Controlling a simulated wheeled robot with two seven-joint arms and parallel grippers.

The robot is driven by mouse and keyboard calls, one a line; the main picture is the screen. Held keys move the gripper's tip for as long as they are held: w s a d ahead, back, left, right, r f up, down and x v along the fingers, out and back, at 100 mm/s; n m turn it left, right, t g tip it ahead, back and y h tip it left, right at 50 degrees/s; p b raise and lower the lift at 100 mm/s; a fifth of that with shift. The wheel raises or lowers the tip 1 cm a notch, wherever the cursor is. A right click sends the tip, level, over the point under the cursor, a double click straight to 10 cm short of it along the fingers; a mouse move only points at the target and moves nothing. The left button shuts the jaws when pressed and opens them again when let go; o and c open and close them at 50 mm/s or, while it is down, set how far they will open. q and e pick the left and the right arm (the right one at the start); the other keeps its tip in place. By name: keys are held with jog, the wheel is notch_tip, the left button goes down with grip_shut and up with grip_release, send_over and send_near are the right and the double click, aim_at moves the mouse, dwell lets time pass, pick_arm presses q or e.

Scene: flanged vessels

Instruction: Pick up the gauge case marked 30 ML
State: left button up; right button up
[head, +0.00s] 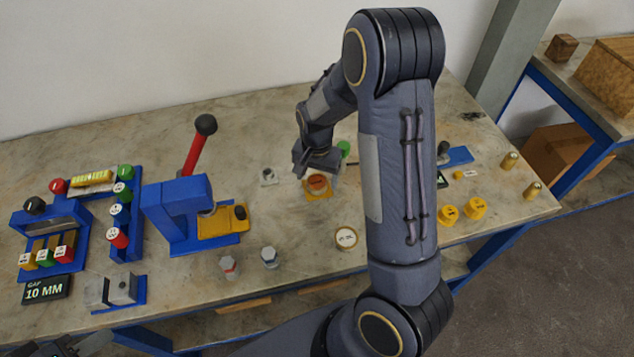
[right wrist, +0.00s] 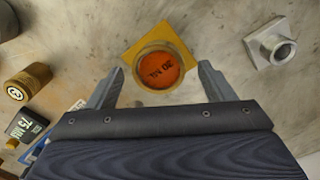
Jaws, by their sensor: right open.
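The gauge case (right wrist: 160,68) has a round brass-yellow body on a square yellow flange, with an orange-red face. Its lettering is upside down in the right wrist view and looks like 30 ML, though the first digit is not sharp. In the head view the case (head: 317,183) stands on the table just under my right gripper (head: 318,165). My right gripper (right wrist: 160,88) is open, its fingers on either side of the case's near side, with nothing held. My left gripper (head: 82,345) shows only partly at the bottom left edge; its jaws are unclear.
A grey flanged piece (right wrist: 272,46) stands beside the case. A green-topped item (head: 344,148) is close behind it. A white-topped round piece (head: 346,238) lies nearer the front. A blue press (head: 178,212) with a red lever stands left. Yellow pieces (head: 475,207) lie right.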

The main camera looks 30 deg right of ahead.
jog(key=shift+f, duration=0.6)
jog(key=c, duration=1.2)
jog(key=shift+o, duration=0.2)
jog(key=shift+r, duration=0.2)
